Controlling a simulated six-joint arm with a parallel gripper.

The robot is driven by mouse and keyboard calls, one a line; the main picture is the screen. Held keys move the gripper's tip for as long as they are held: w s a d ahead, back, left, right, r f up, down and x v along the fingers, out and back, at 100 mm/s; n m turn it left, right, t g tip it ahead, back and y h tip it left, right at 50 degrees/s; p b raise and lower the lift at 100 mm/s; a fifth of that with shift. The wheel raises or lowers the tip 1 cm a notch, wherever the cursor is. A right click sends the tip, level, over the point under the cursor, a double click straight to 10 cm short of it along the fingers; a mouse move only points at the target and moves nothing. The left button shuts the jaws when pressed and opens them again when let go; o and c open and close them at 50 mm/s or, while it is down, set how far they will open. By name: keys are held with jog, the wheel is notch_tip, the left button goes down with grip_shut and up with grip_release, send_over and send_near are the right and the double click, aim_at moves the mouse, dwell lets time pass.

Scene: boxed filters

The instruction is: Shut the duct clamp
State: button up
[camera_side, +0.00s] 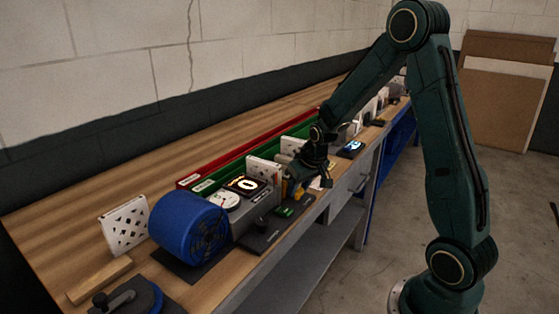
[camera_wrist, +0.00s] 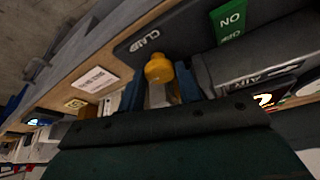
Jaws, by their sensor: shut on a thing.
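The duct clamp shows in the wrist view as a lever with a yellow knob (camera_wrist: 158,69) on a pale stem (camera_wrist: 157,96), beside a dark plate (camera_wrist: 140,37) lettered "CLAMP". My gripper (camera_wrist: 160,87) has its two blue fingers on either side of the stem, just by the knob, and is shut on the lever. In the side view my gripper (camera_side: 297,184) is low over the bench, at the right end of the grey duct housing (camera_side: 262,207). The arm hides most of the clamp there, so I cannot tell how far the lever is turned.
A blue blower (camera_side: 188,226) stands left of the housing, with a round white gauge (camera_side: 226,201) and a lit display (camera_side: 246,185) on top. A green ON tag (camera_wrist: 229,20) is near the clamp. A perforated white panel (camera_side: 125,226) stands at left. Red and green trays lie behind.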

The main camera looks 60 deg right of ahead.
jog(key=shift+m, duration=0.3)
jog(key=o, duration=1)
jog(key=shift+c, duration=0.2)
jog(key=shift+r, duration=0.15)
jog(key=v, duration=1.3)
jog(key=shift+a+r, duration=0.15)
jog(key=shift+r, duration=0.15)
jog(key=shift+s, duration=0.15)
